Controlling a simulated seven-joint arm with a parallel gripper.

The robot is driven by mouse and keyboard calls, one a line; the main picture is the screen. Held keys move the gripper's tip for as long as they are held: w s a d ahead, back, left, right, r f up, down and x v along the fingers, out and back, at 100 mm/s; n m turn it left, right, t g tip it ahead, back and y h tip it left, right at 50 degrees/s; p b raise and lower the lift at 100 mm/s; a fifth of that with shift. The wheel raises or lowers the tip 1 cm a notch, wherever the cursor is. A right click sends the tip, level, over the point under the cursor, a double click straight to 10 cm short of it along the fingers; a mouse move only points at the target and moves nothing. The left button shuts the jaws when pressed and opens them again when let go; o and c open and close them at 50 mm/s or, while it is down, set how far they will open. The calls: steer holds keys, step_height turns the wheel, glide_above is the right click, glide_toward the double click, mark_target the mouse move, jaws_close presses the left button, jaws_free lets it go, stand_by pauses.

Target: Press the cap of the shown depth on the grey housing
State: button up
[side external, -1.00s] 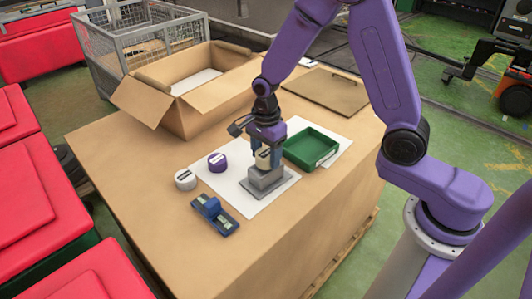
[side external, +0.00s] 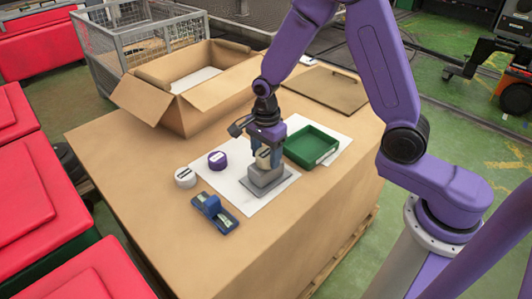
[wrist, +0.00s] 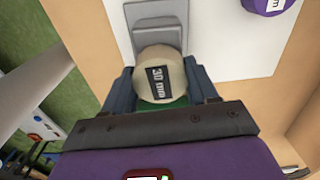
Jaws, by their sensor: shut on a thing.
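My gripper (side external: 266,158) is shut on a beige cap (wrist: 160,75), which stands between its two fingers in the wrist view with a black label reading 30 mm. The grey housing (side external: 264,181) stands on the white sheet, directly below my gripper in the side view. In the wrist view the housing (wrist: 155,12) shows just beyond the cap. I cannot tell whether the cap touches it. A purple cap (side external: 217,160) and a white cap (side external: 185,177) stand to the left. A blue gauge-like block (side external: 214,211) lies in front, its markings too small to read.
A green tray (side external: 333,155) sits right of the housing on the white sheet (side external: 240,197). An open cardboard box (side external: 188,122) and a flat brown board (side external: 326,89) lie at the back. The table's front left is clear.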

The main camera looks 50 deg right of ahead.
mark_target(266, 153)
steer(key=shift+f, duration=0.2)
stand_by(0.4)
steer(key=o, duration=1.1)
step_height(266, 153, up, 17)
steer(key=s+d+f+n, duration=0.1)
steer(key=s+f+n, duration=0.1)
steer(key=s+n, duration=1.1)
steer(key=s+d+f+n, duration=0.2)
steer(key=s+n, duration=1.1)
steer(key=n, duration=0.4)
